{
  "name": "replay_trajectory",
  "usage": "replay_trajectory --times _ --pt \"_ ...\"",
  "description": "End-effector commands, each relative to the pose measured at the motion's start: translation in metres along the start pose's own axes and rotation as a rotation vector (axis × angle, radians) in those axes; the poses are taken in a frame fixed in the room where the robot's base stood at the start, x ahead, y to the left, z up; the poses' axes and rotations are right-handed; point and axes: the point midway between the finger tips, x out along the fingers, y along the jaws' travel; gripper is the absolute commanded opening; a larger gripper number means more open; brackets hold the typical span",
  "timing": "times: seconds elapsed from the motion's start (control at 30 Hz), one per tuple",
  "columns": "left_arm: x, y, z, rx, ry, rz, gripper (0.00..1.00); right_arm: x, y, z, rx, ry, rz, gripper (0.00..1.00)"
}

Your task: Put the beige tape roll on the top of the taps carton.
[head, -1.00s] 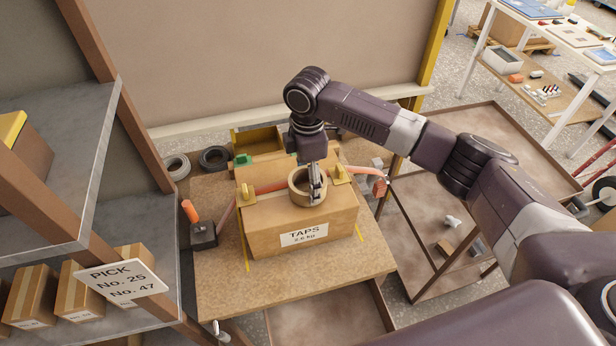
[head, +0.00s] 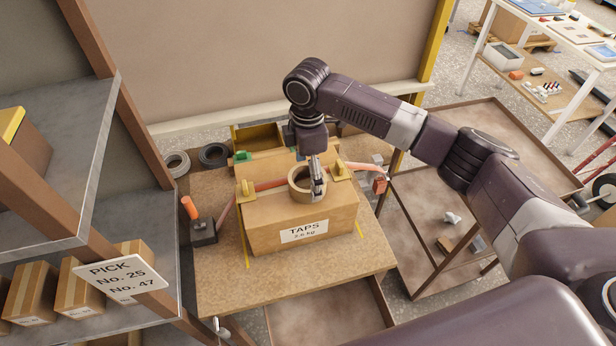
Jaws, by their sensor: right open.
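The beige tape roll (head: 298,190) lies flat on the top of the taps carton (head: 270,224), near the middle of its top face. The carton sits on a brown board-topped bench and its front label reads TAPS. My right gripper (head: 318,190) points down at the right side of the roll. Its fingers are open, at the roll's wall, and partly hide it; I cannot tell whether they touch it. My left gripper is not in view.
A dark block with an orange handle (head: 203,232) stands left of the carton. Shelves with small cartons (head: 81,285) are at left. The bench front (head: 290,285) is clear.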

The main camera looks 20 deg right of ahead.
Motion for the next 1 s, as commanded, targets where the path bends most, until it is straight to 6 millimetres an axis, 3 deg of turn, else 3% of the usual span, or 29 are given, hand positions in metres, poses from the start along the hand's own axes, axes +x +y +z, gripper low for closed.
replay_trajectory --times 0.3,0.5,0.7,1.0 --pt "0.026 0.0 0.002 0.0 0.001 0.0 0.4 -0.065 0.002 -0.001 -0.001 0.002 0.007 0.85" --pt "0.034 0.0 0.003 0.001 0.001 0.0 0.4 -0.097 0.001 0.0 0.001 0.001 0.004 0.85" --pt "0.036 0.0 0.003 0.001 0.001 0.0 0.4 -0.11 0.0 0.0 0.001 0.001 0.001 0.85" --pt "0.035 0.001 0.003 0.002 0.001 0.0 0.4 -0.11 0.0 0.0 0.001 0.001 0.001 0.85"
